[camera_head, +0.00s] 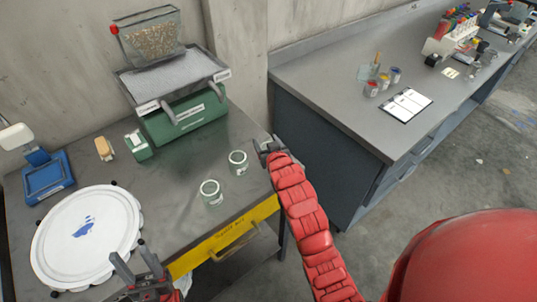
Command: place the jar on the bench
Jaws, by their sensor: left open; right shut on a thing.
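Two small glass jars with pale labels stand upright on the grey metal table at left. One jar (238,163) is further back. The other jar (211,193) is nearer, to its left. My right gripper (264,146), at the end of the red arm, is at the table's right edge, just right of the further jar. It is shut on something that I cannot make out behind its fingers. My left gripper (136,266) is open and empty at the table's front edge, right of a round white lid (85,238). The grey bench (330,75) runs along the wall at right.
A green machine (184,118) with a hopper stands at the back of the left table (160,210). A blue scale (47,176) is at left. The bench holds small paint pots (383,81), a clipboard (405,104) and a bottle rack (455,35). Its near left top is clear.

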